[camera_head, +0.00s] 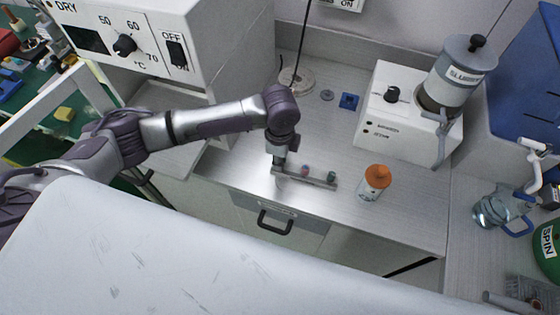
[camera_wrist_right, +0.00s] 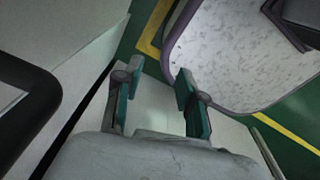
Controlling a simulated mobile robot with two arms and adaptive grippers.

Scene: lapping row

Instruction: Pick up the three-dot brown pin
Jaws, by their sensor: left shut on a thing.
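My left gripper (camera_head: 279,165) points down at the left end of a narrow grey rack (camera_head: 318,183) near the front edge of the bench. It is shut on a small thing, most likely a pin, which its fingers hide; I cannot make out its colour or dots. Two pins show in the rack to its right: a reddish-blue one (camera_head: 305,171) and a green one (camera_head: 331,176). No brown pin can be made out. In the right wrist view my right gripper (camera_wrist_right: 155,90) is open, with nothing between its fingers.
Behind are a blue block (camera_head: 349,101), a round base with a rod (camera_head: 296,81) and a white slurry machine (camera_head: 393,117). A dryer box (camera_head: 185,45) stands at left. Bench between is clear.

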